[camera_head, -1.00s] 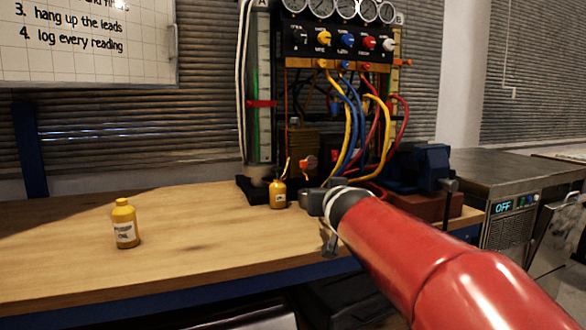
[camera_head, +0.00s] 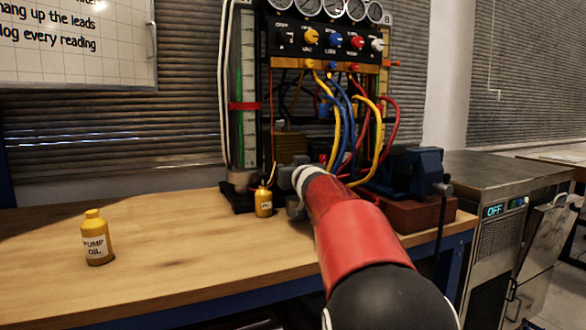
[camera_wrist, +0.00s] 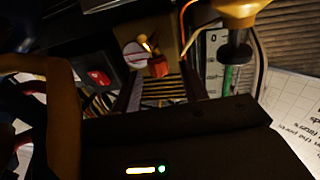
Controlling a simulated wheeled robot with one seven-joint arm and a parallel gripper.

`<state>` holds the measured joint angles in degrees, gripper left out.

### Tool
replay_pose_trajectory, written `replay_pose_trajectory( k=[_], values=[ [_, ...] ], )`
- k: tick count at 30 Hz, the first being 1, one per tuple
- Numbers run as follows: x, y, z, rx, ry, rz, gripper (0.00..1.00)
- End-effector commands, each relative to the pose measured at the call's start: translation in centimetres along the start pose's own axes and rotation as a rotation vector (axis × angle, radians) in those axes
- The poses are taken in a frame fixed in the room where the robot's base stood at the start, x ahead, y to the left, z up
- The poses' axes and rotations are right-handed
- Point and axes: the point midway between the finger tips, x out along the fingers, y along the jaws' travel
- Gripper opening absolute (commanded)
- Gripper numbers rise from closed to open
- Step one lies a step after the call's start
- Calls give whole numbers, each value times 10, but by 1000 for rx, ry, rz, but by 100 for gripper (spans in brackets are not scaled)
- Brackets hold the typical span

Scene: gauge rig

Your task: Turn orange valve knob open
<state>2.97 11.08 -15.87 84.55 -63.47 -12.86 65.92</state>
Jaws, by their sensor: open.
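An orange knob (camera_wrist: 158,66) shows in the wrist view beside a round red-and-white dial (camera_wrist: 136,54), in front of a brass-coloured finned block. My gripper (camera_wrist: 164,88) is open and empty, with one dark finger on each side of the knob in the picture. The knob appears ahead of the fingertips; I cannot tell the exact gap. In the head view, my gripper (camera_head: 297,195) is low at the front of the rig (camera_head: 330,45), and my red arm and wrist hide the knob there.
A small yellow bottle (camera_head: 264,202) stands just left of my gripper. A larger pump oil bottle (camera_head: 97,238) stands on the wooden bench (camera_head: 165,255) at left. Yellow, blue and red leads (camera_head: 348,125) hang above my wrist. A blue vise (camera_head: 415,168) is at right.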

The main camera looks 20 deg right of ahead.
Motion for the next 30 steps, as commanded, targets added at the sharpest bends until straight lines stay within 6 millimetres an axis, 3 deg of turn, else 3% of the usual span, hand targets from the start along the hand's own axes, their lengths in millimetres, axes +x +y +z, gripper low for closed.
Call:
replay_pose_trajectory(
  k=[8, 19, 30],
  values=[
    [2, 0, 0, 1, 0, 1, 43],
    [2, 0, 0, 1, 0, 1, 0],
    [2, 4, -6, 2, -3, -61, 0]
  ],
)
